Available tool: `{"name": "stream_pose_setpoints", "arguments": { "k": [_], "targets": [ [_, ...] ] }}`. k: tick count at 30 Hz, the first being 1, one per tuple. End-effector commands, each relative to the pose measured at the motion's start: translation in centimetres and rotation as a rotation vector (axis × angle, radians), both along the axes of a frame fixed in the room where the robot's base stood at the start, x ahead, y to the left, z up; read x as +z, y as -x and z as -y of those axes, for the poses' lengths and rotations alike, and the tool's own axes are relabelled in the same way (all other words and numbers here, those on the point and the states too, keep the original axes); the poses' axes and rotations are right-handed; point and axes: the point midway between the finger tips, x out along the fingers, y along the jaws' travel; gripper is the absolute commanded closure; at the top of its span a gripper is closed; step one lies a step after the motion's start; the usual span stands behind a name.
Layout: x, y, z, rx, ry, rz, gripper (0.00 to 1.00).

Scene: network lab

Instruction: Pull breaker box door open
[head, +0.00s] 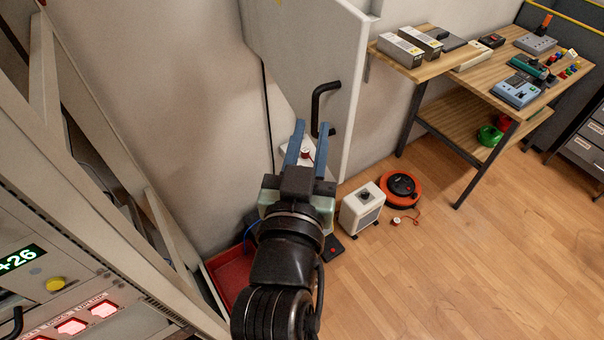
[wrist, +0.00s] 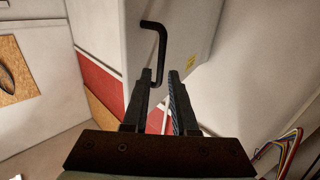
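The white breaker box (head: 305,55) is on the wall in the upper middle of the head view. A black bent bar handle (head: 316,98) stands out from its face. In the wrist view the handle (wrist: 162,45) hangs from the pale panel (wrist: 110,40). My gripper (head: 312,125) is just below the handle in the head view, its two blue fingers apart. In the wrist view the gripper (wrist: 160,78) is open, and the handle's lower end shows between the fingertips. I cannot tell whether it touches them or lies beyond. I see no clear gap at the door.
A wooden bench (head: 460,95) with instruments stands at the right. A white heater-like box (head: 360,208) and an orange cable reel (head: 400,188) are on the floor near the wall. A red tray (head: 232,275) lies lower left, beside a rack panel (head: 60,285). The right floor is clear.

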Motion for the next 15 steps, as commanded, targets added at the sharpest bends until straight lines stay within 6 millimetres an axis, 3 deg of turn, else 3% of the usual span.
{"name": "stream_pose_setpoints", "arguments": {
  "k": [6,15],
  "targets": [
    [-0.5,4.8,-1.2,0.003,0.0,-0.001,0.74],
    [0.1,6.7,-1.6,0.001,0.001,-0.001,0.74]
  ]
}}
